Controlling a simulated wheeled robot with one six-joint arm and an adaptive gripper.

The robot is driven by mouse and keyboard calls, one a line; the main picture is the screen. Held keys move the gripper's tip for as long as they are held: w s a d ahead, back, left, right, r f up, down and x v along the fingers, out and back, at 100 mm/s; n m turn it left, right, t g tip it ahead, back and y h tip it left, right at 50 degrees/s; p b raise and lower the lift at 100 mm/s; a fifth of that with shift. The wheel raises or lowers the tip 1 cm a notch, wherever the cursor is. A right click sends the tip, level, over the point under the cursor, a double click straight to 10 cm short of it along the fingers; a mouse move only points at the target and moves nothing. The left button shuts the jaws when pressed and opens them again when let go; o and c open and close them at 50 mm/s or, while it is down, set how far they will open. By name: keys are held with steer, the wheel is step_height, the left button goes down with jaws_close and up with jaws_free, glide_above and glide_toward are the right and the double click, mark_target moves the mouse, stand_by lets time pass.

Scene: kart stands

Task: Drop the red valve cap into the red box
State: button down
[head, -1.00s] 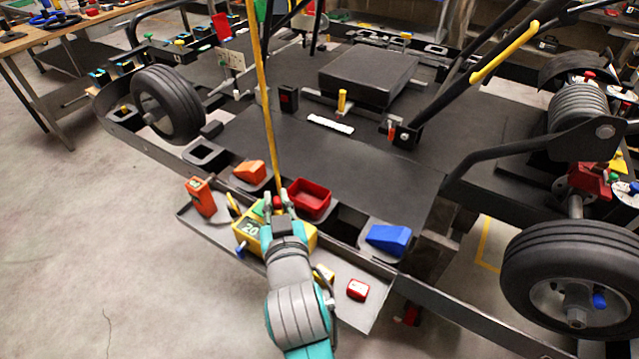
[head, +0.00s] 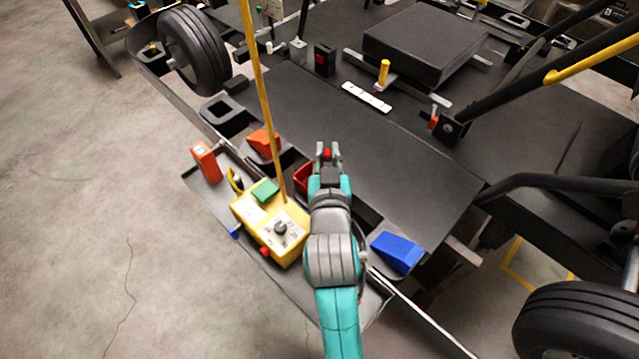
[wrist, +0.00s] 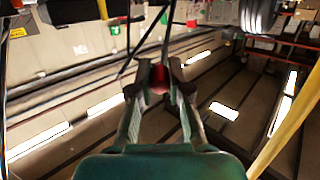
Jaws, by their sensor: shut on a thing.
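The red valve cap (head: 327,153) is held between the fingertips of my gripper (head: 328,156), which is shut on it. The cap also shows as a dark red round shape between the fingers in the wrist view (wrist: 158,79). The red box (head: 302,178) is largely hidden behind my gripper and arm in the head view; only its left part shows. In the picture, the cap appears just above and to the right of the visible part of the box. I cannot tell the exact height of the cap over it. The red box is not seen in the wrist view.
A yellow control box (head: 268,222) with a tall yellow pole (head: 262,90) stands left of my arm. An orange wedge (head: 263,142) and a blue wedge (head: 397,251) flank the red box. The dark kart floor (head: 400,150) beyond is mostly clear.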

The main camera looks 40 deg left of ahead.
steer(key=shift+f, duration=1.25)
steer(key=c, duration=1)
jaws_free()
steer(key=shift+c, duration=0.2)
steer(key=shift+s, duration=0.1)
steer(key=v, duration=1.2)
